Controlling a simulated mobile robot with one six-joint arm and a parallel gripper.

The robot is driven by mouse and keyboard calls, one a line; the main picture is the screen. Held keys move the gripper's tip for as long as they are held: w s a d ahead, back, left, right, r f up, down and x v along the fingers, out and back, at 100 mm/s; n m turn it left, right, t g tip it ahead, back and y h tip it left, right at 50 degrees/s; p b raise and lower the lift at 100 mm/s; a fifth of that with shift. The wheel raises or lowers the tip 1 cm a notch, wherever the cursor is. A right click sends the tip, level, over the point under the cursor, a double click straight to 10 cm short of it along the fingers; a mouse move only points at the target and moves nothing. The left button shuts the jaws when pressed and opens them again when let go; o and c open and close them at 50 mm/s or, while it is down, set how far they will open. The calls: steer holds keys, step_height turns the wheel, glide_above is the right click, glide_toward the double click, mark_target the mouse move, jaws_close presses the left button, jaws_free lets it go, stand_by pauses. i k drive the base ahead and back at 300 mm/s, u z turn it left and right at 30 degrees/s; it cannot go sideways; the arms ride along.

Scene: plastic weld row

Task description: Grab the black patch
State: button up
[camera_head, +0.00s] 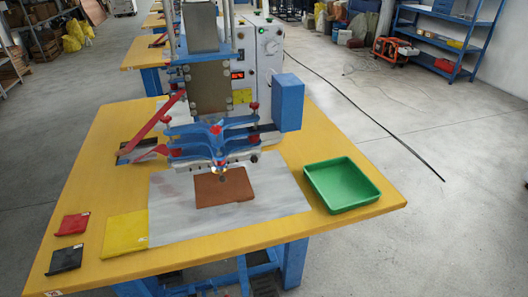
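The black patch (65,260) lies flat near the front left corner of the yellow table, close to its edge. A small light mark shows on its upper right. Nothing covers it. A red patch (72,224) lies just behind it, apart from it. A larger yellow patch (125,233) lies to its right. My gripper is not seen in this view.
A welding machine (212,140) with blue arms stands at the table's middle, above a brown sheet (224,188) on a grey mat (275,200). A green tray (341,198) sits at the right.

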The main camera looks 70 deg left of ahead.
mark_target(65, 260)
steer(key=z, duration=0.15)
steer(key=k, duration=2.9)
steer(key=u, duration=1.95)
steer(key=i, duration=1.05)
steer(key=u, duration=0.05)
